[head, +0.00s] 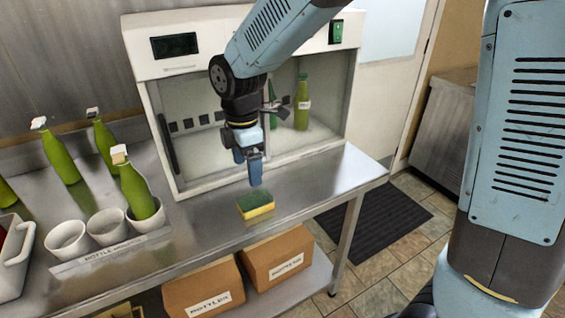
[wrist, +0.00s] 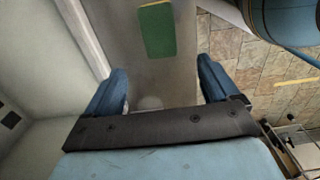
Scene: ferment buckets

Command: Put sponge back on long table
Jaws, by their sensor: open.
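The sponge (head: 255,205), green on top and yellow below, lies flat on the steel long table (head: 205,230) near its front edge. In the wrist view the sponge (wrist: 157,30) shows its green face at the top, beyond my fingertips. My gripper (head: 250,172) is open and empty above the table, a little behind and above the sponge and apart from it. In the wrist view both blue fingers of my gripper (wrist: 165,80) stand wide apart with nothing between them.
A white cabinet (head: 160,95) with green bottles (head: 302,103) inside stands behind my gripper. White cups (head: 107,227), one holding a green bottle (head: 137,190), stand at the left. Cardboard boxes (head: 278,258) sit on the lower shelf. The table right of the sponge is clear.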

